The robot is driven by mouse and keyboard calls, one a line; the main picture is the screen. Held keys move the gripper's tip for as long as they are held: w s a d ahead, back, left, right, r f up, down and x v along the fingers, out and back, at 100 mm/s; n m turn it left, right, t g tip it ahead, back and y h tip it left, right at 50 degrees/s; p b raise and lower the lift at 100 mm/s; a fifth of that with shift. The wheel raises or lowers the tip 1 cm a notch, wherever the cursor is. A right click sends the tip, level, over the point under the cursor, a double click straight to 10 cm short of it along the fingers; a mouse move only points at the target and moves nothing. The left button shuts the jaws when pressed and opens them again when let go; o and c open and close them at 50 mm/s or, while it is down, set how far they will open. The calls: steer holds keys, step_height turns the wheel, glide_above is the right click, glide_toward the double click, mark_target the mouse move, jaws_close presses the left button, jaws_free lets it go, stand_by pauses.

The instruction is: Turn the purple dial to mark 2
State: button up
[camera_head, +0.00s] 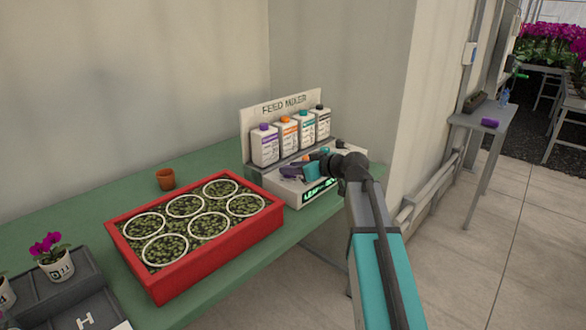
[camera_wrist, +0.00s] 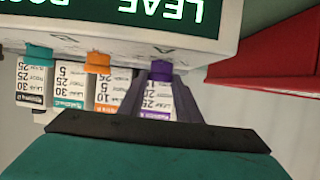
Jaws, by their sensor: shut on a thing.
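The purple dial (camera_wrist: 160,68) is on the feed mixer's top panel in the wrist view, which shows the machine upside down. My gripper (camera_wrist: 158,78) has its two grey fingers on either side of the dial and is shut on it. In the head view my gripper (camera_head: 291,171) reaches over the white mixer base (camera_head: 290,190) at its left end, hiding the purple dial. The pointer and mark numbers of the purple dial are too small or covered to read. The green-lit display (camera_wrist: 150,8) shows part of "LEAF BOO...".
An orange dial (camera_wrist: 97,62) and a teal dial (camera_wrist: 38,52) stand beside the purple one. Several bottles with coloured caps (camera_head: 265,147) stand behind the dials. A red planter tray (camera_head: 175,282) is close on the left of the green bench, with a terracotta pot (camera_head: 166,180) behind it.

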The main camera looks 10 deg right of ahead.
steer(key=shift+s+a+r+m+t+h+p, duration=0.15)
steer(key=shift+m+t+h+p, duration=0.25)
steer(key=shift+m+h, duration=0.3)
steer(key=shift+s+a+f+m+t+h+p, duration=0.1)
steer(key=shift+a+m+t+h+p, duration=0.1)
steer(key=shift+m+h+p, duration=0.4)
steer(key=shift+r+m+h+p, duration=0.1)
steer(key=shift+m+h+p, duration=0.5)
steer(key=shift+h+p, duration=0.2)
steer(key=shift+t, duration=0.3)
steer(key=shift+a+f+m+h+p, duration=0.1)
steer(key=shift+f+m+h+p, duration=0.1)
steer(key=shift+m+h+p, duration=0.5)
steer(key=o, duration=1)
steer(key=shift+r, duration=0.1)
